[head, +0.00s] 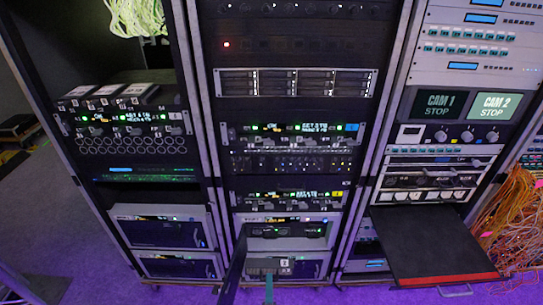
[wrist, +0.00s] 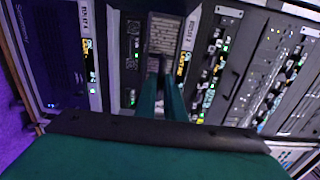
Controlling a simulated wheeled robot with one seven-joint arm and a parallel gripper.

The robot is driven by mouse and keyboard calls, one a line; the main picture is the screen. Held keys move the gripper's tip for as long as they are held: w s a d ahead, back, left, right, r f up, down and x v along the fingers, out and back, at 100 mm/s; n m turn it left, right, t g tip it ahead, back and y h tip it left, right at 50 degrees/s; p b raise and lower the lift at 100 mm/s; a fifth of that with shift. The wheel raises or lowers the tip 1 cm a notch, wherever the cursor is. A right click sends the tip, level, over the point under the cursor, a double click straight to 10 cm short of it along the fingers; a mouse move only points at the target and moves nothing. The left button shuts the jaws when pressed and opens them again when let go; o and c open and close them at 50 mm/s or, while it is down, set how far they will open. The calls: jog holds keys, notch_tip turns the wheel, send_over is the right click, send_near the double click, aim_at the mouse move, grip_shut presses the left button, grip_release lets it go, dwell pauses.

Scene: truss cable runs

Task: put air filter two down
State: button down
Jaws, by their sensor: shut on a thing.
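Air filter two appears to be the small grey block (head: 285,263) with a "2" label, low in front of the middle rack in the head view. In the wrist view it is a pale, ribbed block (wrist: 165,33) just beyond my fingertips. My gripper (head: 268,270) is shut on it, with the green fingers (wrist: 163,85) close together at its near end. I cannot tell whether the filter touches that unit.
A dark panel (head: 234,268) stands out from the middle rack, just left of my gripper. A black pull-out shelf (head: 430,240) with a red front edge juts out at right. Orange cables (head: 515,215) hang at far right. Purple floor (head: 45,215) is open at left.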

jog(key=s, duration=0.9)
jog(key=shift+s+r, duration=0.35)
jog(key=shift+d, duration=0.15)
